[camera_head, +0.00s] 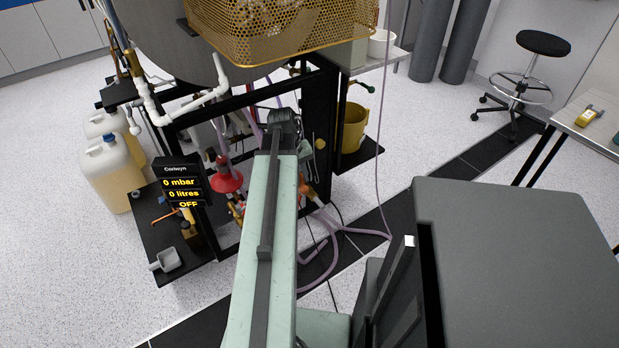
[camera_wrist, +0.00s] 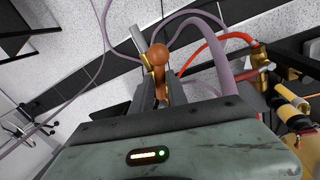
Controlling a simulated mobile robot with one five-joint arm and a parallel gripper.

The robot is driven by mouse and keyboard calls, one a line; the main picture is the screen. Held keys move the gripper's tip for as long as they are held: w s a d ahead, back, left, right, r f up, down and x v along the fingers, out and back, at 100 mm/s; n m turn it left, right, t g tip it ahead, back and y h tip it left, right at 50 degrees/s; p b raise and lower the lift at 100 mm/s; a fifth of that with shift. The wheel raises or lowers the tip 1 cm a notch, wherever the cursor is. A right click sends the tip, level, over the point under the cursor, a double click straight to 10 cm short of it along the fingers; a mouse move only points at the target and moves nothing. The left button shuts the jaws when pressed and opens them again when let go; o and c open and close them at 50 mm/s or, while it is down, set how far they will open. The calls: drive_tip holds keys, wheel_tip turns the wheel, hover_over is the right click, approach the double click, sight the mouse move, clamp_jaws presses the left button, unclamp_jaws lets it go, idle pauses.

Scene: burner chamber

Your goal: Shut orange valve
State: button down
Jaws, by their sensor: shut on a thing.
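The orange valve (camera_wrist: 158,55) shows in the wrist view as an orange handle with a rounded end, with brass parts beside and below it. My gripper (camera_wrist: 159,92) has its dark fingers on either side of the handle's lower part and is shut on it. The fingers partly hide the valve's lower part. In the head view my pale green arm reaches forward to the black frame, and my gripper is hidden behind the arm. Whether the orange piece right of the arm in that view is the same valve, I cannot tell.
Purple hoses (camera_head: 323,262) hang and loop on the floor right of my arm. A black frame (camera_head: 324,130) carries a gold mesh basket (camera_head: 280,30). A display (camera_head: 181,187) reads 0 mbar, 0 litres, OFF. A red hose (camera_wrist: 215,50) runs close right of the valve.

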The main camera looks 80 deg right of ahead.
drive_tip(key=shift+w, duration=0.2)
drive_tip(key=shift+w+m, duration=1.3)
drive_tip(key=shift+w, duration=0.05)
drive_tip(key=c, duration=2.2)
unclamp_jaws()
drive_tip(key=shift+w+d+m+y, duration=0.2)
drive_tip(key=shift+w+d+m, duration=0.05)
drive_tip(key=shift+w+m, duration=0.4)
drive_tip(key=shift+w+d+m+y, duration=0.2)
drive_tip(key=shift+w+d+m, duration=0.05)
drive_tip(key=shift+w+m, duration=0.4)
drive_tip(key=c, duration=2.2)
unclamp_jaws()
drive_tip(key=c, duration=2.2)
unclamp_jaws()
drive_tip(key=shift+d, duration=0.1)
drive_tip(key=c, duration=2)
unclamp_jaws()
drive_tip(key=shift+w+d+m, duration=0.6)
drive_tip(key=shift+m, duration=0.2)
drive_tip(key=shift+c, duration=0.2)
drive_tip(key=o, duration=1.4)
drive_tip(key=shift+f, duration=0.1)
drive_tip(key=shift+o, duration=0.2)
